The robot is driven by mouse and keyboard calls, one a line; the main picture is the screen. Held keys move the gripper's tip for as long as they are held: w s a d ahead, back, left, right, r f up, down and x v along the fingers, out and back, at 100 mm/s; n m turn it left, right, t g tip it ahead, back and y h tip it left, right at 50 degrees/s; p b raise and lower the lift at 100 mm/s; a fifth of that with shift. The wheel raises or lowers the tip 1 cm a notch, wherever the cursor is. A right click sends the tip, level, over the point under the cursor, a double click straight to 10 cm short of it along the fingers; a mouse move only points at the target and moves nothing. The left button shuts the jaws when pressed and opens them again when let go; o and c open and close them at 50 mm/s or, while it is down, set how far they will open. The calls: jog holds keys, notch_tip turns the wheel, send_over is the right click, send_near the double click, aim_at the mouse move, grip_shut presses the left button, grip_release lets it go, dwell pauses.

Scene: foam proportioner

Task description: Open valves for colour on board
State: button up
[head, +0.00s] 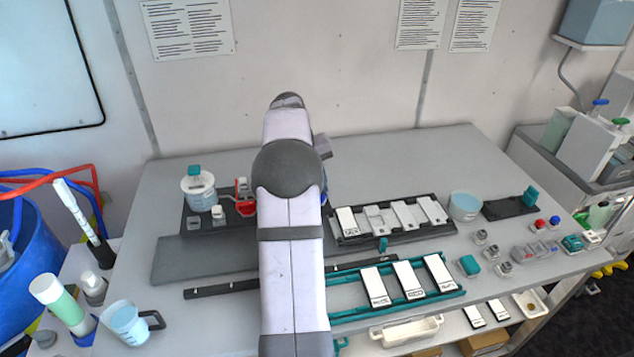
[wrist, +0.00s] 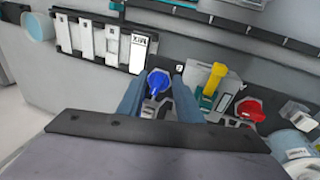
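In the wrist view, a blue valve knob (wrist: 158,81) sits between the two blue-grey fingers of my gripper (wrist: 157,88). The fingers are apart, with a small gap visible on each side of the knob. A yellow handle (wrist: 213,80) and a red valve knob (wrist: 250,108) stand to its right. In the head view, the red knob (head: 245,208) shows left of my arm; my arm hides most of the blue knob and my gripper. A black board (head: 400,236) holds several white cards, and its end card (wrist: 139,50) reads MIX in the wrist view.
A teal rack (head: 345,318) with white cards lies in front of the board. A white pot (head: 198,190) with a teal top stands left of the valves. A blue-topped cup (head: 465,206), small blocks and jars crowd the right side. The table's back is clear.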

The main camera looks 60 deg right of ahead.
jog(key=d+r+p, duration=0.1)
jog(key=w+d+r+m+y+p, duration=0.1)
jog(key=d, duration=0.1)
jog(key=shift+m, duration=0.3)
jog(key=shift+w+d+r+m+t+y+p, duration=0.1)
jog(key=shift+d+r+m+t+y+p, duration=0.2)
jog(key=shift+y+p, duration=0.3)
jog(key=shift+r, duration=0.1)
jog(key=shift+p, duration=0.3)
jog(key=shift+f+b, duration=0.3)
jog(key=shift+f, duration=1)
jog(key=shift+f+p, duration=0.9)
jog(key=shift+f, duration=1.45)
grip_shut()
